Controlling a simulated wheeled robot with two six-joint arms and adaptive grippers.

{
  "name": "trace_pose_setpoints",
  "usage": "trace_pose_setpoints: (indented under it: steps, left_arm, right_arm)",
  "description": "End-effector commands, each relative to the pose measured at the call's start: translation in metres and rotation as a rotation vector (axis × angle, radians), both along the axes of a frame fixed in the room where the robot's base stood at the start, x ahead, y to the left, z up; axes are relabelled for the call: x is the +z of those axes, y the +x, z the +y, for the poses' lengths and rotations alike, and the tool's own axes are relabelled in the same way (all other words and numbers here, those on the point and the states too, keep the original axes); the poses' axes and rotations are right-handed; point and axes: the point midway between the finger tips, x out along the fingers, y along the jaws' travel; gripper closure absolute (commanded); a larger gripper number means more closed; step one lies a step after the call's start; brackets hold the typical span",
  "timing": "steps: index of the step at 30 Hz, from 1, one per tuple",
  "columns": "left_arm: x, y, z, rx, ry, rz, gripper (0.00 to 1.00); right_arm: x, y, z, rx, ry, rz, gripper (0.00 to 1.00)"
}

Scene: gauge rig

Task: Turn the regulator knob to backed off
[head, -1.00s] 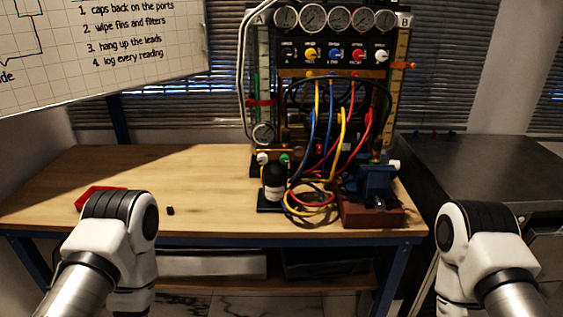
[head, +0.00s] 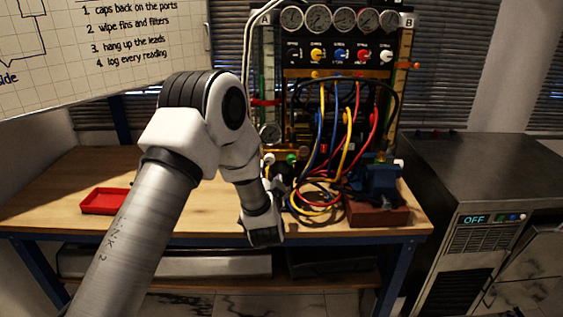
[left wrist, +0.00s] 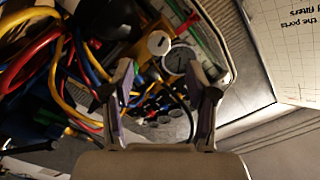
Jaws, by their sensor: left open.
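At the lower left of the gauge rig (head: 345,75), a white round knob (head: 268,158) and a green knob (head: 291,158) sit below a small dial gauge (head: 269,133). I cannot tell for sure which knob is the regulator's, nor read its setting. In the left wrist view, the white knob (left wrist: 158,43) shows a dark mark on its face, beside the gauge (left wrist: 176,61). My left gripper (left wrist: 162,70) is open, fingers apart and empty, pointing toward this area. In the head view its fingers are mostly hidden by my wrist. My right gripper is out of view.
Blue, red and yellow hoses (head: 318,195) loop in front of the rig. A blue vise (head: 378,183) on a red-brown block stands right of them. A red tray (head: 105,201) lies on the left. A grey unit (head: 495,235) reading OFF stands right of the bench.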

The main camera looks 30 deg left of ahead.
Motion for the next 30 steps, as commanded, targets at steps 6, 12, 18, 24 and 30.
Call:
trace_pose_setpoints:
  steps: [6,12,18,24,30]
  left_arm:
    - [0.001,0.034,0.022,0.001,-0.001,0.001,0.43]
    - [-0.001,0.057,0.035,-0.001,-0.001,0.003,0.43]
    - [-0.002,0.059,0.036,-0.002,0.000,0.004,0.43]
    - [-0.002,0.059,0.036,-0.002,0.000,0.004,0.96]
    - [-0.002,0.059,0.036,-0.002,-0.001,0.004,1.00]
  right_arm:
    - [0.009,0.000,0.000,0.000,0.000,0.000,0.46]
    - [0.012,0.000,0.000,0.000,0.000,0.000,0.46]
    - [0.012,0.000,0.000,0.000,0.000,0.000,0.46]
    - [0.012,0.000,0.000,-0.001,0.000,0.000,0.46]
    - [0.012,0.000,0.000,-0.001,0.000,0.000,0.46]
